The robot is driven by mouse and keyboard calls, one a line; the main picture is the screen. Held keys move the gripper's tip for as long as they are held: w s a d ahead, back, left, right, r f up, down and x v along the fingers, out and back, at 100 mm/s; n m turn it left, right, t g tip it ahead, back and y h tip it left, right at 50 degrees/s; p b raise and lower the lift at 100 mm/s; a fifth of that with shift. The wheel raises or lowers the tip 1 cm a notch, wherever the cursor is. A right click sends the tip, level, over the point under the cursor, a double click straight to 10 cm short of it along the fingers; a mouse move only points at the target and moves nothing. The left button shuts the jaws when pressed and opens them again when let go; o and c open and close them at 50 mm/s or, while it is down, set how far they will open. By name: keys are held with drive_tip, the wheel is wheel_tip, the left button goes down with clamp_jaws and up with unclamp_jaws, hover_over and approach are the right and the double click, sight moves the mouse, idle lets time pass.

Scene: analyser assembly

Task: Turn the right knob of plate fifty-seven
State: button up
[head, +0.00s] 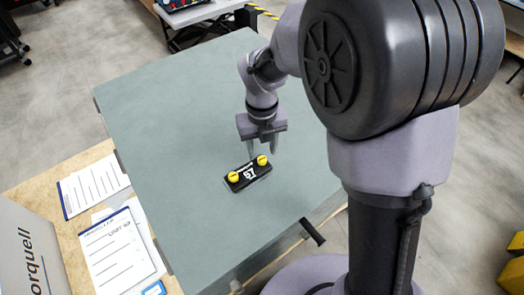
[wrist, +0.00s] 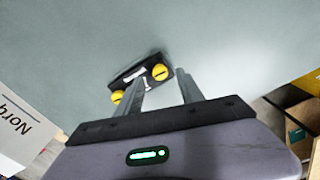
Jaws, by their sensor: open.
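The black plate (head: 247,175) lies on the grey-green table top, with a white number that looks like an upside-down 57 in the head view. It has two round yellow slotted knobs: one at its left end (head: 233,177) and one at its right end (head: 262,160). The wrist view shows the left-end knob (wrist: 117,97) partly behind a finger and the right-end knob (wrist: 158,72) clear between the fingers. My gripper (head: 262,152) is open and empty, fingers pointing down, close to the right-end knob. I cannot tell its exact height above it.
The table top (head: 180,120) is otherwise clear around the plate. Paper sheets (head: 115,250) and a grey box (head: 30,255) lie on a wooden surface at the lower left. A dark handle (head: 312,232) sticks out at the table's front edge.

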sight(262, 158)
drive_tip(key=shift+f, duration=1.8)
clamp_jaws()
